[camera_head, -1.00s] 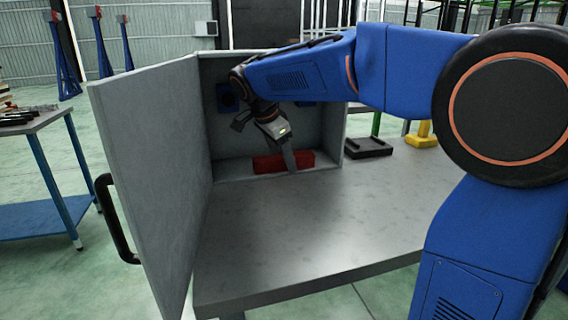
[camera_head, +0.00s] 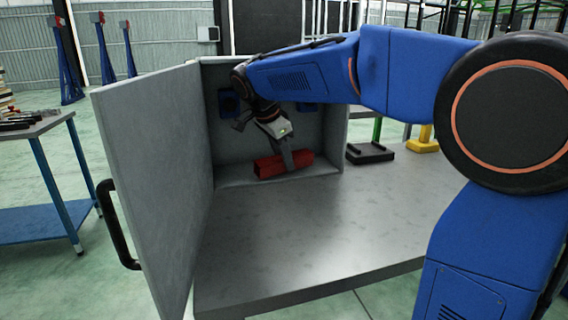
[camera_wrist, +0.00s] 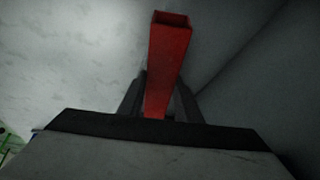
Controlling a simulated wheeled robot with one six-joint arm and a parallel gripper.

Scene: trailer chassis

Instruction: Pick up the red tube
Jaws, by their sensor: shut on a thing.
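The red tube (camera_head: 270,167) is a square-section red bar inside the open grey cabinet (camera_head: 180,170), near its floor and slightly tilted, its right end a little higher. My gripper (camera_head: 288,165) reaches into the cabinet from above and is shut on the red tube. In the wrist view the red tube (camera_wrist: 168,60) runs away between the two dark fingers (camera_wrist: 160,100), with its hollow end at the top. The part of the tube nearest my gripper body is hidden.
The cabinet door (camera_head: 150,180) with a black handle (camera_head: 117,225) stands open at the left. The grey tabletop (camera_head: 300,240) in front is clear. A black block (camera_head: 370,153) and a yellow part (camera_head: 423,140) are to the right. A side table (camera_head: 40,130) with tools stands at far left.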

